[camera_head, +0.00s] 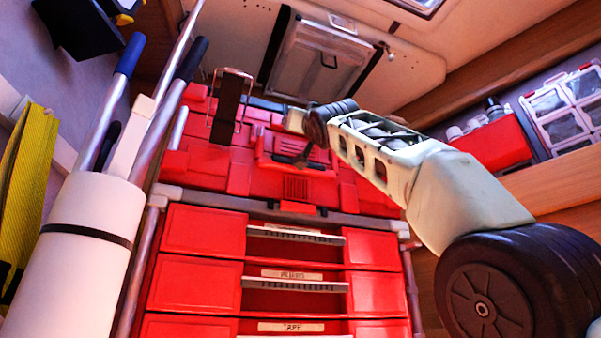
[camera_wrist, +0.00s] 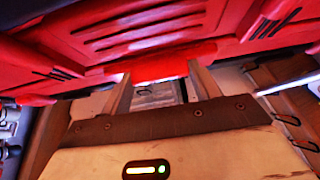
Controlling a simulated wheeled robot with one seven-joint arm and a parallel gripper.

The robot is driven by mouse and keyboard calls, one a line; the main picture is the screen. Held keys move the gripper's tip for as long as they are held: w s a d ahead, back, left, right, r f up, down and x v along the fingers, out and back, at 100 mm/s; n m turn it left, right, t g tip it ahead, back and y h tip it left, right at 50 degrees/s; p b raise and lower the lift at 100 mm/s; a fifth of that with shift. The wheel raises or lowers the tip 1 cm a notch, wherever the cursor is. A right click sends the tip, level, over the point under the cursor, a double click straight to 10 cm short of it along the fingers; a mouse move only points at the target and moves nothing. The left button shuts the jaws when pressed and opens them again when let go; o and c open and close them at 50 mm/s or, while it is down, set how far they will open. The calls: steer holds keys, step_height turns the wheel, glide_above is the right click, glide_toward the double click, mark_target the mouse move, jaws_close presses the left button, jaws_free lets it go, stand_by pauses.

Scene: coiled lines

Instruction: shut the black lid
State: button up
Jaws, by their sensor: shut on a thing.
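A narrow black panel (camera_head: 228,110) stands upright inside a thin wire frame on top of the red tool chest (camera_head: 205,230). It is the likeliest black lid, and it looks raised. The fingers are shut on this tab. No black lid is clearly seen between the fingers.
White tubes and metal poles (camera_head: 85,235) stand close on the left, beside a yellow strap (camera_head: 28,175). A red bin (camera_head: 493,143) and a clear-windowed organiser (camera_head: 565,108) sit on the right shelf. A grey framed hatch (camera_head: 322,62) is behind. Several red drawers lie below.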

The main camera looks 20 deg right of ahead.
steer(key=shift+w+a+f+b, duration=0.1)
steer(key=shift+w+f+b, duration=0.15)
steer(key=shift+f, duration=0.3)
steer(key=shift+w+a+f+b, duration=0.1)
steer(key=shift+f+b, duration=0.2)
steer(key=shift+f, duration=0.25)
steer(key=o, duration=1.4)
steer(key=shift+s+d+r, duration=0.1)
steer(key=shift+r, duration=0.1)
steer(key=shift+s, duration=0.15)
steer(key=b+v, duration=1.5)
steer(key=v, duration=0.2)
